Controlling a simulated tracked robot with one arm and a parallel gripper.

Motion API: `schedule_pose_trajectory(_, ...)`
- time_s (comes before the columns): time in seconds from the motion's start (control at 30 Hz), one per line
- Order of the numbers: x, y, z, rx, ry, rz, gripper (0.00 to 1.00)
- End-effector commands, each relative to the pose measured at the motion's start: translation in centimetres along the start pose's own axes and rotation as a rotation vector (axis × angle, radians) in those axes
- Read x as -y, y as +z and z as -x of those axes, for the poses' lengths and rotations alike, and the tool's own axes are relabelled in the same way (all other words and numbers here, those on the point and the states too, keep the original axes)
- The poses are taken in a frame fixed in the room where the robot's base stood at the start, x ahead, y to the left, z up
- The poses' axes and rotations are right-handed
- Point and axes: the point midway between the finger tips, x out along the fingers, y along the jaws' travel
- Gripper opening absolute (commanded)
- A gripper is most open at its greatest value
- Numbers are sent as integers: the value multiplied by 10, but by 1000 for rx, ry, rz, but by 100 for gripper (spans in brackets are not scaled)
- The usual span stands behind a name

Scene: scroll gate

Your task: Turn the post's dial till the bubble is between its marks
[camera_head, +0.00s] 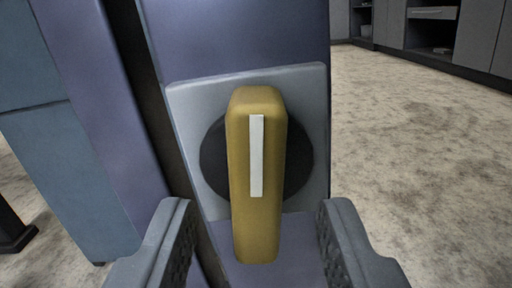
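The dial (242,220) is a yellow bar handle with a white stripe, standing upright in front of a dark round disc (214,158). The disc sits on a grey square plate (190,100) fixed to the purple-blue post (235,35). My gripper (258,220) is open, with one grey finger to the left and one to the right of the dial's lower part. Both fingers appear apart from the dial. The bubble and its marks are not in view.
A blue-grey panel with a purple edge (105,110) stands close on the left. The mottled floor (420,140) is open on the right. Grey cabinets (440,30) stand at the back right. A dark foot (14,235) shows at the lower left.

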Motion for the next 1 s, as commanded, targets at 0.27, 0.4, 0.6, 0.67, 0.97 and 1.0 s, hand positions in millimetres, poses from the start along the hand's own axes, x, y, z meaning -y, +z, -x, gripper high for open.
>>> schedule_pose_trajectory(0.27,-1,1,-22,2,2,1,40)
schedule_pose_trajectory(0.4,-1,0,-23,3,2,1,40)
schedule_pose_trajectory(0.6,-1,0,-23,2,2,1,26)
schedule_pose_trajectory(0.67,-1,0,-23,2,2,1,9)
schedule_pose_trajectory(0.97,-1,-1,-22,3,2,47,0)
schedule_pose_trajectory(1.0,-1,-1,-22,4,2,72,0)
